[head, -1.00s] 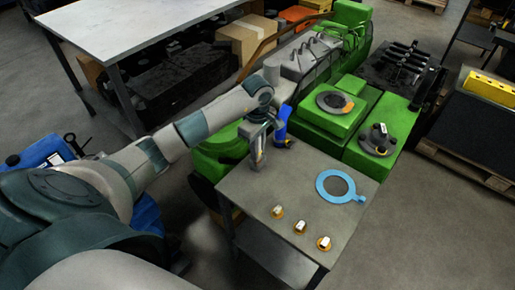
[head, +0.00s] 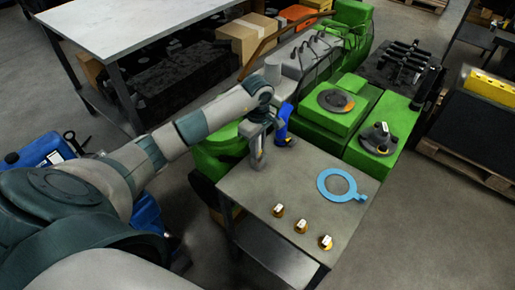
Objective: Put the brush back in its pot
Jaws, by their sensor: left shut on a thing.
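My left gripper (head: 257,164) is low over the far left corner of the grey work table (head: 262,196), pointing down. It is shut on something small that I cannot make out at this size. An upright blue item (head: 284,124) with a darker foot stands just right of the gripper at the table's far edge. I cannot tell whether it is the pot. No brush shows clearly; the gripper and wrist may hide it. My right gripper is out of view.
A light-blue ring with a handle (head: 338,184) lies at the table's right. Small white-and-orange pieces (head: 301,226) line the front edge. The green engine (head: 318,129) stands close behind the table. The table's middle is clear.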

